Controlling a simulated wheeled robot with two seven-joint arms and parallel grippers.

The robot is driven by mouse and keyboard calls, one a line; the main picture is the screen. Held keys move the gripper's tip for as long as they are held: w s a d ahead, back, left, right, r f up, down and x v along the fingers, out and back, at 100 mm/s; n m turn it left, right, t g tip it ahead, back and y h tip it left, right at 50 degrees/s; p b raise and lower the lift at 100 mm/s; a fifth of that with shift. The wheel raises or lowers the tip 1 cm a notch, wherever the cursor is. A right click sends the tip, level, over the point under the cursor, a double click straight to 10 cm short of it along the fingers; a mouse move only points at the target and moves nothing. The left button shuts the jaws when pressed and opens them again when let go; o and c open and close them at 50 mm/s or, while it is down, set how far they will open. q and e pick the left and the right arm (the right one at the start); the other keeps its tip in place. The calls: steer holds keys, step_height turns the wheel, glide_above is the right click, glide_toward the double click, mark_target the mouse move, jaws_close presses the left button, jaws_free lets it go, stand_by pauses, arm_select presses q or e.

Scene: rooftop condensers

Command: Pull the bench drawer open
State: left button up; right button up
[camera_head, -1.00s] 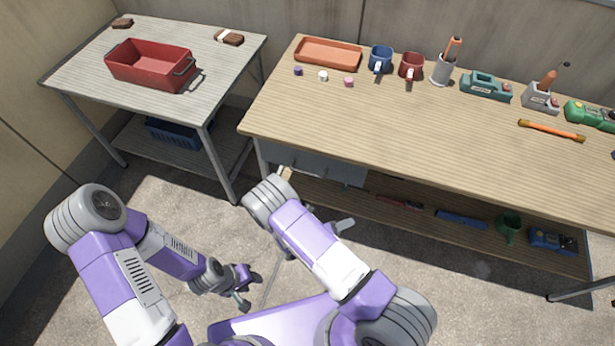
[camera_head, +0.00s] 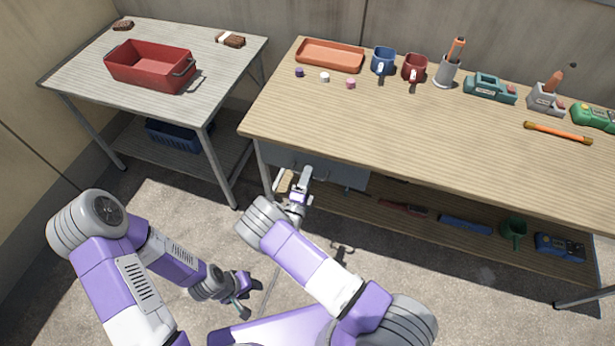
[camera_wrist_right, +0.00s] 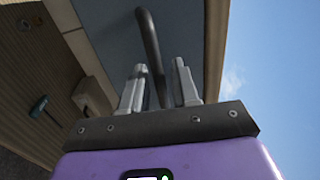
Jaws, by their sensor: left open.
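The wooden bench (camera_head: 400,125) has a grey drawer (camera_head: 335,172) under its left end, its front close under the top and apparently shut. My right gripper (camera_head: 305,176) is at the drawer front. In the right wrist view, the dark bar handle (camera_wrist_right: 150,40) runs down between the two fingers of my right gripper (camera_wrist_right: 160,85). The fingers are apart, with a gap showing beside the bar; whether either touches it I cannot tell. My left gripper (camera_head: 243,292) is open and empty, low over the floor, away from the bench.
A side table (camera_head: 90,70) with a red bin (camera_head: 150,66) stands at the left. Mugs, a tray (camera_head: 330,55) and tools stand along the bench's back. A lower shelf holds a green mug (camera_head: 513,232) and tools.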

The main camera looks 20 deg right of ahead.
jaws_close()
stand_by(0.4)
